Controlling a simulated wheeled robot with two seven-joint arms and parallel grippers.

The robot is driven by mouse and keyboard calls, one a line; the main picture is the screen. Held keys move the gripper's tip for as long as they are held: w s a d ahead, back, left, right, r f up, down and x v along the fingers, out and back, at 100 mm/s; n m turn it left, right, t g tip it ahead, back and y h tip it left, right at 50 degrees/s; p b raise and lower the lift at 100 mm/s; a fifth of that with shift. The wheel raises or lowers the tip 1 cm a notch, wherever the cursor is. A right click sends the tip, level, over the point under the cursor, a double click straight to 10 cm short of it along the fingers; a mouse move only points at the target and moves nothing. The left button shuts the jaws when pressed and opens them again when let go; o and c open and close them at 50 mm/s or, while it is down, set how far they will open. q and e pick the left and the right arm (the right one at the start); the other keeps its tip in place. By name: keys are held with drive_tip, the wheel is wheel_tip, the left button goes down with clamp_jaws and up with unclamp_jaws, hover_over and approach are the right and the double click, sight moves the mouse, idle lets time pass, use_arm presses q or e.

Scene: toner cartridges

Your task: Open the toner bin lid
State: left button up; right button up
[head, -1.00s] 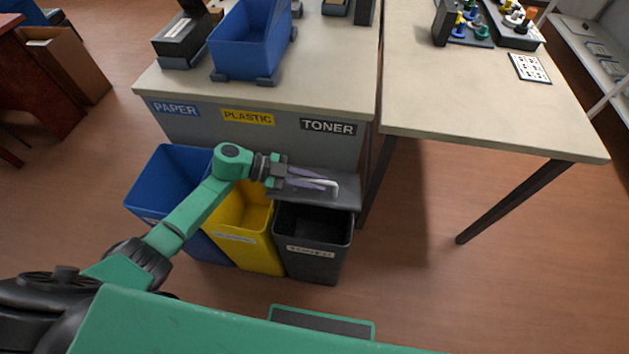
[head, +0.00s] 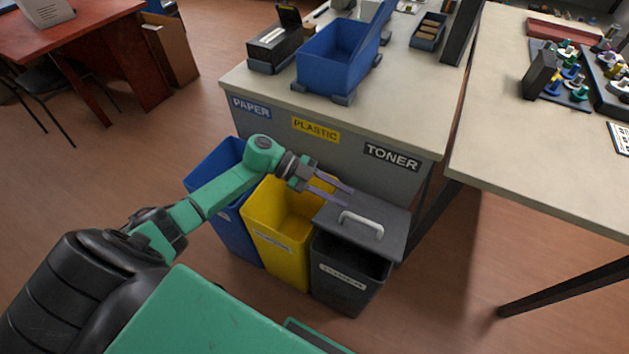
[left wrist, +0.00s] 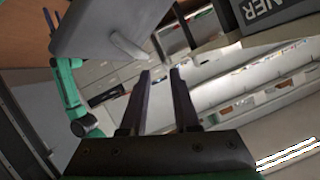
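The toner bin (head: 345,287) is a dark grey bin with a white label, at the right end of the bin row. Its grey lid (head: 385,236) with a pale bar handle (head: 362,221) sits raised over the back of the bin, and the dark opening shows below its front edge. My left gripper (head: 345,198) is open and empty at the lid's back left, apart from the handle. In the left wrist view, the gap between its fingers (left wrist: 160,72) is empty, and the lid (left wrist: 105,25) and handle (left wrist: 128,47) lie beyond the fingertips. My right gripper is out of view.
A yellow bin (head: 278,245) and a blue bin (head: 232,222) stand to the left. The table (head: 400,108) with the TONER sign (head: 392,157) rises behind the bins. A second table (head: 540,170) stands at right. Floor in front of it is clear.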

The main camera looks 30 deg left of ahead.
use_arm(q)
drive_tip(key=v, duration=0.7)
drive_tip(key=shift+b, duration=0.45)
